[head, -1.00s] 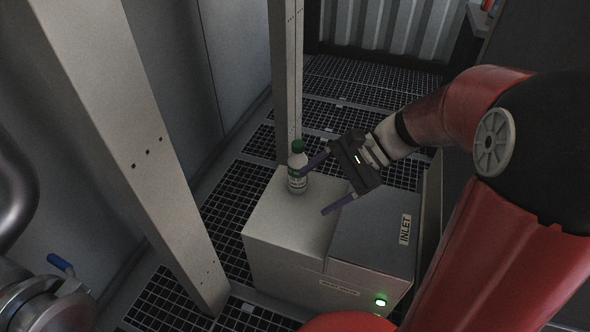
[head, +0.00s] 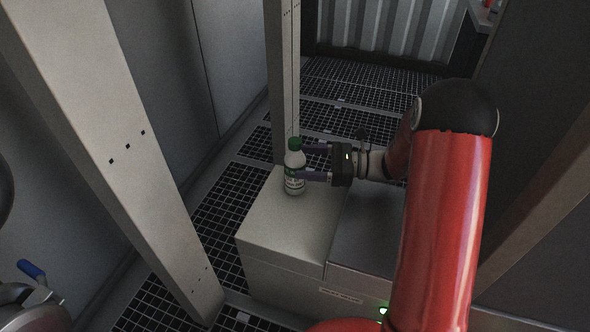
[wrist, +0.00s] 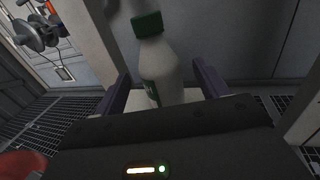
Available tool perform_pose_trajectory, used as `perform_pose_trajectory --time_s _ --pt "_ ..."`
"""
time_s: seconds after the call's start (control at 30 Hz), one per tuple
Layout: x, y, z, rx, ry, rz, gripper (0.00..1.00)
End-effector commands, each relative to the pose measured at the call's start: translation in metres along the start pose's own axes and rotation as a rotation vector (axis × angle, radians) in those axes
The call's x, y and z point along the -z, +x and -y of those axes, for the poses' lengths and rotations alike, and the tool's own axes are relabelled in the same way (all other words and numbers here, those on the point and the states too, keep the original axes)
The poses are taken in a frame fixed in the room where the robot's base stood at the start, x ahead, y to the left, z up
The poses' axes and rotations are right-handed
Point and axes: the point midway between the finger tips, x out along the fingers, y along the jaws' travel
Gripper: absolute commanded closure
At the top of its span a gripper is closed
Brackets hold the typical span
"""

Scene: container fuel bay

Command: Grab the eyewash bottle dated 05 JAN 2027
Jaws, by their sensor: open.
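A white eyewash bottle (head: 294,184) with a green cap and green-and-white label stands upright on the light top of a box-shaped unit. Its date is too small to read. My gripper (head: 309,161) is open at the bottle's right side, fingers pointing left, with the near finger reaching the bottle's edge in the head view. In the wrist view the bottle (wrist: 163,70) stands between the two purple fingers, a little beyond their tips or level with them. I cannot tell whether either finger touches it. The bottle's lower part is hidden behind the gripper body.
The unit (head: 275,235) has a darker raised right part and a green light. An upright post (head: 283,80) stands just behind the bottle, and a wide post (head: 110,150) stands at the left. Black grating (head: 215,225) covers the floor. A blue-handled valve (head: 32,270) is at lower left.

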Motion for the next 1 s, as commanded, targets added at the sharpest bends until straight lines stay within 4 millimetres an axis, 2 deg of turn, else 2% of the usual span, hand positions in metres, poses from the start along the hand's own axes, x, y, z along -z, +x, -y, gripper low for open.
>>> perform_pose_trajectory --time_s 0.1,0.2,0.5,0.9,1.0 --pt "-0.001 0.02 -0.001 -0.005 -0.002 0.0 0.27" --pt "-0.001 0.031 -0.001 -0.003 -0.002 -0.001 0.27" --pt "-0.002 0.035 0.0 -0.001 -0.002 0.0 0.28" --pt "-0.002 0.035 -0.001 -0.001 -0.002 0.0 0.8" --pt "-0.002 0.035 0.0 -0.002 -0.003 0.0 0.83"
